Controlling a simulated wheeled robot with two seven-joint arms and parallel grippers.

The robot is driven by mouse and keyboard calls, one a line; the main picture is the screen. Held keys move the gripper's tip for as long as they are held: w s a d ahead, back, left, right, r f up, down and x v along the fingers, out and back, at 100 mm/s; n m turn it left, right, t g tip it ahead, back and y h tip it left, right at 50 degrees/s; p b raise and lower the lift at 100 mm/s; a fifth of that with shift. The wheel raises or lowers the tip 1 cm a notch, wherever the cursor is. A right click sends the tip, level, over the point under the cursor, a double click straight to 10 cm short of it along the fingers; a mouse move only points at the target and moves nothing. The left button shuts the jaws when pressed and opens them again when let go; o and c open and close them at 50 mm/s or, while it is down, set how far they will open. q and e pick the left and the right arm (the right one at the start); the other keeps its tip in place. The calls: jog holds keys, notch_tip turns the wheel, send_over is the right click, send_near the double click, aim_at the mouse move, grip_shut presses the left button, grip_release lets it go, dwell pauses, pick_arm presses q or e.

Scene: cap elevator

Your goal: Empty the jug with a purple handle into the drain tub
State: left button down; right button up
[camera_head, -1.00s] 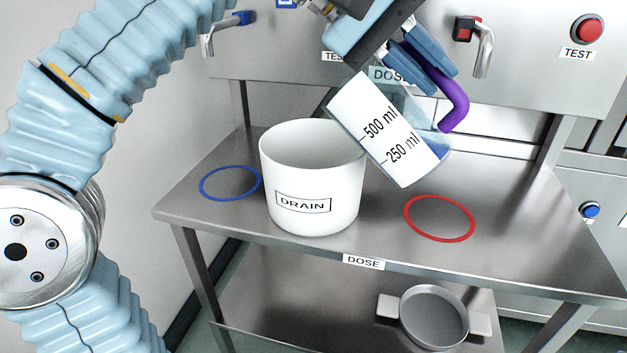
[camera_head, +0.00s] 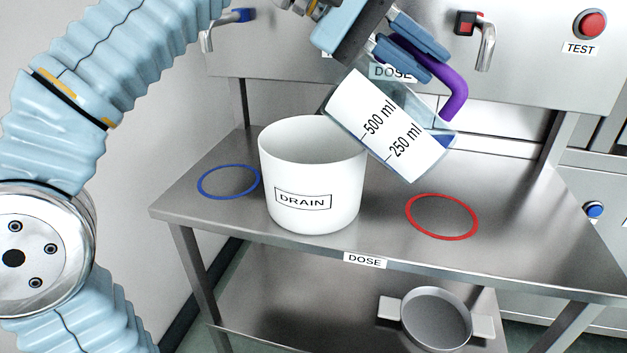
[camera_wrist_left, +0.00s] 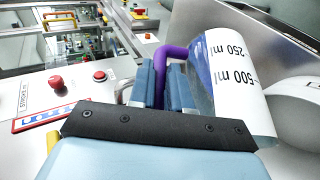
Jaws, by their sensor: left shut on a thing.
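The clear jug (camera_head: 390,125) with a white 250/500 ml scale panel and a purple handle (camera_head: 456,98) is strongly tilted, its mouth end up-left above the right rim of the white drain tub (camera_head: 315,205). A little blue liquid shows at its lower right end. My left gripper (camera_head: 430,64) is shut on the purple handle. The jug, the handle and a piece of the tub also show in the left wrist view (camera_wrist_left: 228,75). The tub stands upright on the steel table; its inside bottom is hidden. My right gripper is not in view.
A blue ring (camera_head: 228,182) lies left of the tub and a red ring (camera_head: 442,217) right of it, both empty. A blue tap (camera_head: 238,17) and a red tap (camera_head: 477,40) jut from the back panel. A grey pan (camera_head: 437,318) is on the lower shelf.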

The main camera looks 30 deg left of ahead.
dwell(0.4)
pick_arm(q)
jog(key=shift+a+h+b, duration=0.25)
jog(key=shift+h+b, duration=0.05)
jog(key=shift+b, duration=0.05)
jog(key=shift+a+r, duration=0.1)
jog(key=shift+a, duration=0.05)
jog(key=shift+a+h+b, duration=0.35)
jog(key=shift+h+b, duration=0.05)
jog(key=shift+b, duration=0.1)
